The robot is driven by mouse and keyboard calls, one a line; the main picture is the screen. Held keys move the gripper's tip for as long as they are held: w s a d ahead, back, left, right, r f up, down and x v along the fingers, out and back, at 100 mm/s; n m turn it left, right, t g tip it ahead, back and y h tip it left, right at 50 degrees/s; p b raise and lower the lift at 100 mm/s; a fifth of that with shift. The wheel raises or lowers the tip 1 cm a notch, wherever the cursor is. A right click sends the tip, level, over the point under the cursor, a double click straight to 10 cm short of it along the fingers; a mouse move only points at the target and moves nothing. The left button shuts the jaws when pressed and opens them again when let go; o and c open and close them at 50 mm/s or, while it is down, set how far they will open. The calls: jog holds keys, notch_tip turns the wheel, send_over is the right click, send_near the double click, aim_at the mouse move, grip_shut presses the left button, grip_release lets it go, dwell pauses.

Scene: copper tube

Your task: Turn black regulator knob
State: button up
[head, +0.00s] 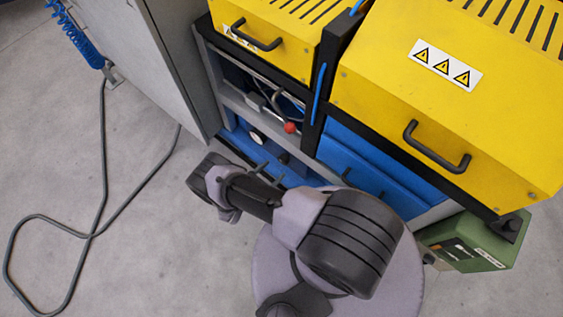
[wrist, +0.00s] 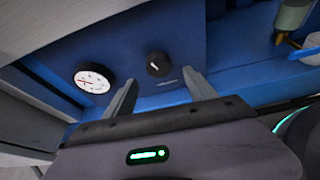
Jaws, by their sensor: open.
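The black regulator knob (wrist: 159,64) is round with a pale pointer mark, on a blue panel in the wrist view. In the head view it is a small dark shape (head: 283,158) inside the open bay of the yellow and blue machine. My gripper (wrist: 162,78) is open and empty. Its two fingers point at the panel, one to each side of the knob in the picture, with the knob appearing just beyond the tips. In the head view my gripper (head: 272,172) is at the bay's opening, low down. I see no contact with the knob.
A white round gauge (wrist: 94,78) sits left of the knob; it also shows in the head view (head: 256,135). A red ball (head: 290,127) is above in the bay. A grey cabinet door (head: 160,60) stands open on the left. A brass-coloured fitting (wrist: 283,37) is at the right.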

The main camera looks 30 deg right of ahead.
aim_at(282, 162)
jog(key=b+x, duration=0.1)
jog(key=x, duration=0.6)
jog(key=shift+w+d+f+b, duration=0.1)
jog(key=shift+b, duration=0.2)
jog(key=c, duration=1.4)
jog(key=m+t, duration=0.2)
jog(key=m, duration=0.1)
jog(key=shift+y, duration=0.3)
jog(key=o, duration=1.4)
